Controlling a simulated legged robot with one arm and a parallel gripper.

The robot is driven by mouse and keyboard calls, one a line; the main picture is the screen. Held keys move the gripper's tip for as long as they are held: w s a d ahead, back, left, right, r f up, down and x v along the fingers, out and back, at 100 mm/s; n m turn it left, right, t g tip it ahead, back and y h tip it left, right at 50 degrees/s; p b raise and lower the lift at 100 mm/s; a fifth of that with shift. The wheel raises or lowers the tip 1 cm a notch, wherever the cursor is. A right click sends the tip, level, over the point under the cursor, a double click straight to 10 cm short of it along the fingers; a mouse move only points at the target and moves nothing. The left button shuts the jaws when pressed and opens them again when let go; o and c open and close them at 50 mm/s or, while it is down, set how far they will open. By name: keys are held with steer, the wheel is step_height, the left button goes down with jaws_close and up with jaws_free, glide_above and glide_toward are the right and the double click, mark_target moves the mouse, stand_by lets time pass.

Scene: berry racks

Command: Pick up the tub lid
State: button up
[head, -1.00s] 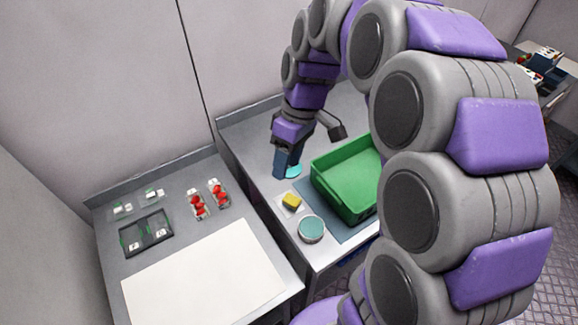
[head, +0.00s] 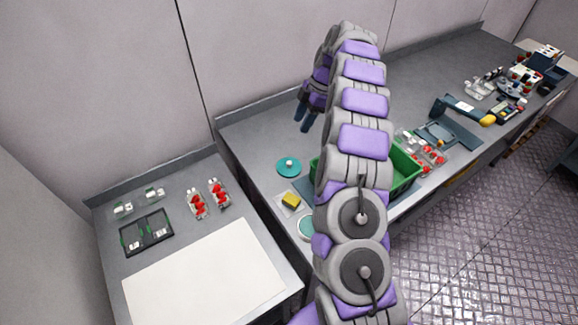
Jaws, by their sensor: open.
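A round tub (head: 305,226) with a pale rim stands nearer the counter's front edge, partly hidden by my arm. My gripper (head: 303,122) is beyond the lid and slightly to its right, pointing down, apart from it. Its dark blue fingers are open, with nothing seen between them.
The green crate (head: 408,166) is largely hidden behind my arm. A yellow block (head: 290,200) sits on a pale square between lid and tub. Red berry punnets (head: 197,204) and a black tray (head: 146,233) stand on the left counter. Tools and berries crowd the right side.

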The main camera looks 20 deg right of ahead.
step_height(320, 180, down, 2)
steer(key=w+d+n, duration=0.1)
steer(key=w+d, duration=0.1)
steer(key=b, duration=0.1)
glide_above(289, 162)
steer(key=d, duration=0.2)
steer(key=f, duration=1.1)
steer(key=shift+w+d+f, duration=0.1)
steer(key=shift+w+f, duration=0.1)
steer(key=shift+f, duration=0.1)
steer(key=shift+d+b+x, duration=0.2)
steer(key=shift+b+x, duration=0.45)
steer(key=shift+x, duration=2.1)
jaws_close()
